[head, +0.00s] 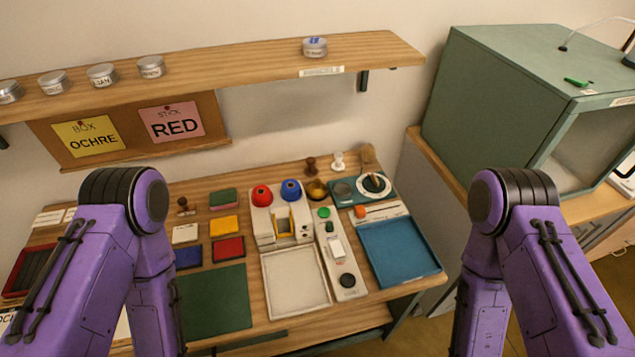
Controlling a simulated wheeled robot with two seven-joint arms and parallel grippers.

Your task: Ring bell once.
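A small brass-coloured round object (317,190), which may be the bell, stands near the back of the wooden table, right of the blue domed piece; it is too small to be sure. My two purple arms come in from the left and right lower edges, with bent elbows in front of the table. Neither gripper shows in the head view, so nothing can be seen in or at them.
The table holds a red dome (262,195), a blue dome (291,190), a pale tray (296,279), a blue tray (399,250) and a green mat (217,301). A wooden shelf (220,71) overhangs behind. A green cabinet (500,100) stands right.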

